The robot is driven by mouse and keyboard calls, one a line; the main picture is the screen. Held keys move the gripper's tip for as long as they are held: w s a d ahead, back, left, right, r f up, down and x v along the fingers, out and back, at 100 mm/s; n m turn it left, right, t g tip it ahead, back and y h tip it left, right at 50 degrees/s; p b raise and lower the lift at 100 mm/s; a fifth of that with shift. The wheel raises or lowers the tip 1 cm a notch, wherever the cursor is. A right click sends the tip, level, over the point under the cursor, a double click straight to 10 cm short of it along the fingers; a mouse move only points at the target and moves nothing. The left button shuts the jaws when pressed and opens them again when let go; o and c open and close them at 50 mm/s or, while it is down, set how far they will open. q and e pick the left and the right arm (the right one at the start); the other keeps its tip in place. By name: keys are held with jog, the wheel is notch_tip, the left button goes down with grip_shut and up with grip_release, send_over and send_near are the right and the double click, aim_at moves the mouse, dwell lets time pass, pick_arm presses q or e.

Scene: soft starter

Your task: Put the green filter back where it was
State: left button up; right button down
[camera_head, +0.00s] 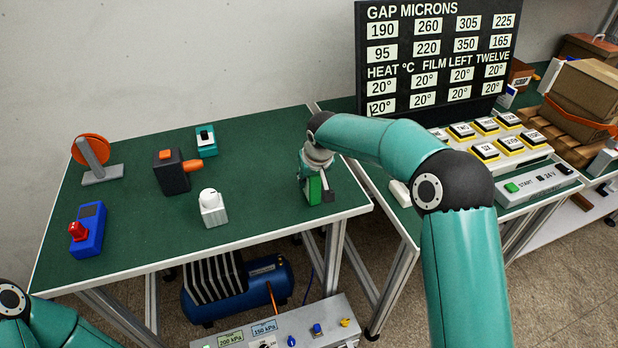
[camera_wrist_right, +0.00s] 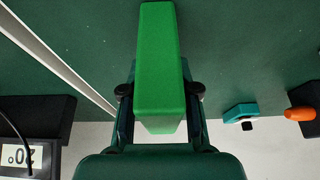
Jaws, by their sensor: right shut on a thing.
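The green filter (camera_head: 314,191), a bright green block, is at the right end of the green-topped table (camera_head: 262,150), near its front right corner. My right gripper (camera_head: 318,178) reaches down over it and is shut on it. In the right wrist view the filter (camera_wrist_right: 158,60) is a long block between the two dark fingers of the gripper (camera_wrist_right: 160,92). I cannot tell whether the filter touches the table top. Of my left arm only teal links show at the lower left; its gripper is out of view.
The table also holds an orange-disc stand (camera_head: 92,155), a blue box with red knob (camera_head: 87,230), a black-and-orange device (camera_head: 172,172), a teal block (camera_head: 206,141) and a white knobbed block (camera_head: 212,208). A gauge board (camera_head: 437,55) and button panel (camera_head: 490,150) stand right.

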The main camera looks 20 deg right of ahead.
jog(key=c, duration=0.9)
grip_release()
jog(key=shift+o, duration=0.2)
jog(key=v, duration=1.2)
jog(key=shift+b, duration=0.45)
